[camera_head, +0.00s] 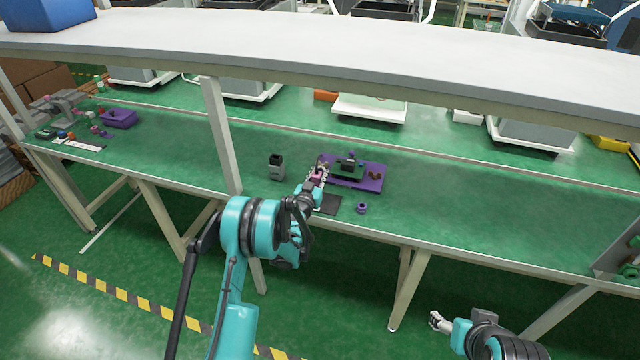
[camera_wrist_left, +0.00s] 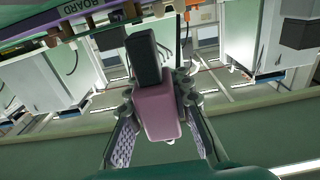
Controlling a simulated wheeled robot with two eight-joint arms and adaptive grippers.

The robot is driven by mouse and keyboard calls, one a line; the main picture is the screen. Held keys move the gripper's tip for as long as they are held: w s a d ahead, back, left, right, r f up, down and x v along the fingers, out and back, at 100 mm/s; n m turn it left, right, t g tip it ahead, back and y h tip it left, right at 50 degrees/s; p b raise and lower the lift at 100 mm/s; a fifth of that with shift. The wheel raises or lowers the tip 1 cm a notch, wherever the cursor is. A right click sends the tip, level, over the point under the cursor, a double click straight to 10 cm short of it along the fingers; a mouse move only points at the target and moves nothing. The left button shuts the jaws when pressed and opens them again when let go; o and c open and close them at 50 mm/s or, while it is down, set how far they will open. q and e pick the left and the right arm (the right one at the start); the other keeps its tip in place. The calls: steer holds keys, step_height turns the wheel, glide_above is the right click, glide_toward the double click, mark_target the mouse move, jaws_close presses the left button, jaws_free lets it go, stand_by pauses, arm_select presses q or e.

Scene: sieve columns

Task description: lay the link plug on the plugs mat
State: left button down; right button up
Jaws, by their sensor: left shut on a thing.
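My left gripper (camera_head: 317,176) is shut on the link plug, a pink block with a dark end. The plug (camera_wrist_left: 157,112) fills the space between the fingers in the left wrist view and is held above the bench. In the head view it is a small pink patch (camera_head: 319,174), partly hidden by the gripper. A dark mat (camera_head: 329,205), which seems to be the plugs mat, lies on the bench just in front of the gripper, partly covered by my left arm. My right gripper (camera_head: 437,321) is low in front of the bench, too small to tell if open.
A purple board (camera_head: 373,184) with a dark device (camera_head: 348,166) lies just behind the mat. A purple ring-shaped part (camera_head: 361,207) sits right of the mat; a grey container (camera_head: 277,167) stands to the left. A grey shelf (camera_head: 400,65) spans above.

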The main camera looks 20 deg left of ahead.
arm_select(q)
step_height(320, 180, down, 4)
steer(key=shift+r+b, duration=0.1)
steer(key=shift+b, duration=0.8)
steer(key=shift+r, duration=0.1)
steer(key=c, duration=1.7)
jaws_free()
steer(key=shift+f, duration=0.2)
steer(key=shift+c, duration=0.2)
steer(key=o, duration=0.4)
steer(key=shift+r, duration=0.1)
